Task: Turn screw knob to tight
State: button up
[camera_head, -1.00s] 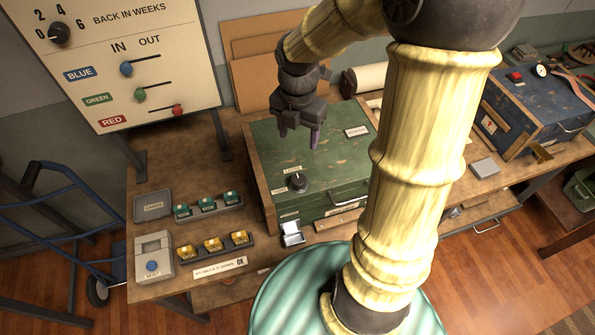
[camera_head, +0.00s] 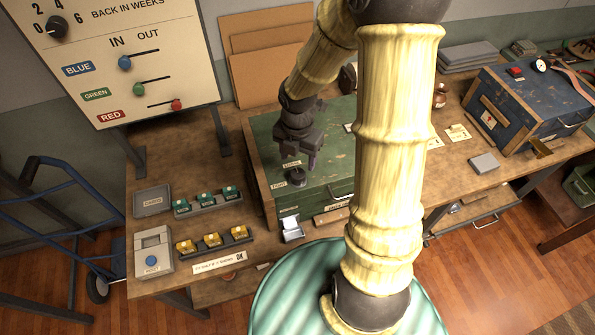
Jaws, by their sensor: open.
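A round black screw knob (camera_head: 297,178) sits on the top of the green box, near its left front corner. A small label reading TIGHT (camera_head: 279,184) lies to its left, and a label that seems to read LOOSE (camera_head: 291,163) lies behind it. My gripper (camera_head: 298,163) points down with its jaws open, just above and behind the knob in the picture. The fingers overlap the labels' area, and I cannot tell whether they touch the knob. The knob's pointer direction is too small to tell.
The green box (camera_head: 325,190) stands on the wooden workbench (camera_head: 185,158). Left of it are trays of green blocks (camera_head: 208,201) and yellow blocks (camera_head: 212,240). A board with sliders (camera_head: 150,60) stands behind left. A blue box (camera_head: 530,105) stands at right.

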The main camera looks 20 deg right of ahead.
aim_at(298, 173)
notch_tip(298, 173, down, 7)
jog(key=shift+w, duration=0.1)
dwell(0.3)
jog(key=c, duration=1)
jog(key=shift+a, duration=0.1)
